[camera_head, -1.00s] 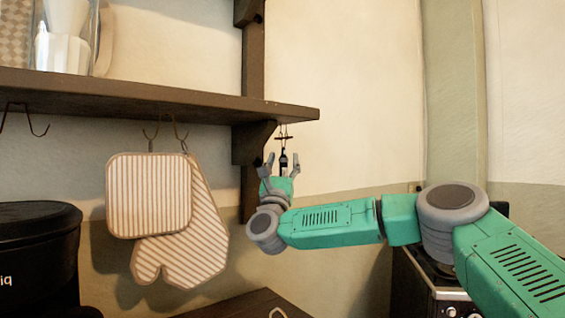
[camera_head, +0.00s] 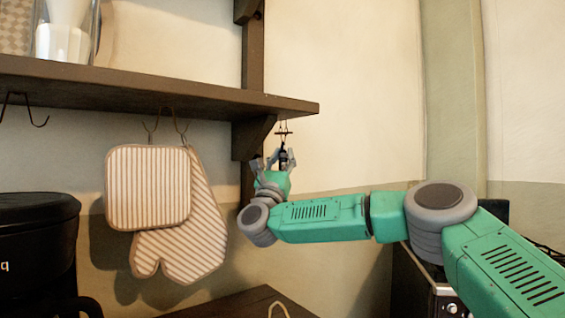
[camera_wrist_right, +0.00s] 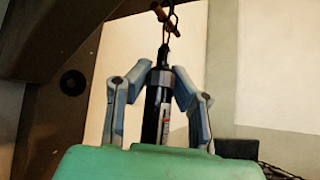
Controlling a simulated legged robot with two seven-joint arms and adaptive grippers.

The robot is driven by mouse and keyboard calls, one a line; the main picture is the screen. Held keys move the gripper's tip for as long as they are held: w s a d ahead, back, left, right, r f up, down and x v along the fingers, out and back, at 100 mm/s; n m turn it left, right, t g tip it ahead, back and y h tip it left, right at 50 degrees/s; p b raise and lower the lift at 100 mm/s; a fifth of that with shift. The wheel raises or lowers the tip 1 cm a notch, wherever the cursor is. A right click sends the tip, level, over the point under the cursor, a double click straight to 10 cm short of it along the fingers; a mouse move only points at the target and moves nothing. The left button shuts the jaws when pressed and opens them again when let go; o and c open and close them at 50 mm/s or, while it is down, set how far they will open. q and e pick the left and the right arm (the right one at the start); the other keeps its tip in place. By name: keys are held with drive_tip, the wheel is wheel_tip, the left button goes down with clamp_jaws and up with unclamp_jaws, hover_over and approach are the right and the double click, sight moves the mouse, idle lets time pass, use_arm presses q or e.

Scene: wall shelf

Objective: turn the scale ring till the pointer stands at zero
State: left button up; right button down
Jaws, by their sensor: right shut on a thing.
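A small dark hanging scale (camera_head: 284,157) hangs upright from a hook under the right end of the shelf. In the right wrist view it is a black cylinder (camera_wrist_right: 158,105) with a grey collar (camera_wrist_right: 160,77) near its top, hung from a metal loop. My right gripper (camera_head: 276,158) has its fingers on both sides of the scale. In the right wrist view the fingertips (camera_wrist_right: 159,75) close on the collar. The pointer and the zero mark cannot be made out. My left gripper is not in view.
The wooden shelf (camera_head: 120,92) and its bracket (camera_head: 252,138) are just above and left of the gripper. A striped pot holder (camera_head: 148,187) and an oven mitt (camera_head: 195,240) hang further left. A black appliance (camera_head: 35,240) stands at the far left. The wall to the right is bare.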

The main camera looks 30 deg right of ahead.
drive_tip(key=c, duration=1.3)
unclamp_jaws()
drive_tip(key=shift+c, duration=0.2)
drive_tip(key=v, duration=1.2)
drive_tip(key=shift+f, duration=0.1)
